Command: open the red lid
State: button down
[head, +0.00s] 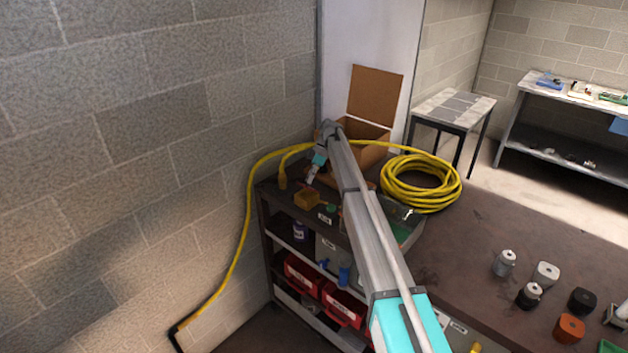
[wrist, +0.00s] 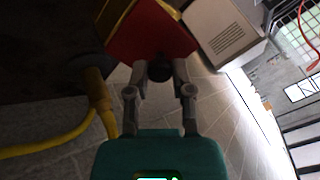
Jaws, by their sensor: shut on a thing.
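The red lid (wrist: 150,36) fills the top of the wrist view, beside yellow box walls (wrist: 112,14). A dark round knob (wrist: 159,71) sits at the lid's lower edge. My gripper (wrist: 160,78) has its fingers closed on this knob. In the wrist view I cannot tell whether the lid stands away from the box. In the head view my gripper (head: 312,177) is small, just above a small yellow box (head: 307,199) on the dark bench's far left corner. The red lid is not clear there.
A yellow hose coil (head: 421,183) and an open cardboard box (head: 375,95) are behind the arm. The hose also runs down the bench's left side. A block wall (head: 140,160) is at left. Several canisters (head: 546,274) stand at right. Red bins (head: 303,272) sit below.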

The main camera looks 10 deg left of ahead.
jog(key=shift+d, duration=0.15)
jog(key=shift+c, duration=2.4)
grip_release()
jog(key=shift+r, duration=0.1)
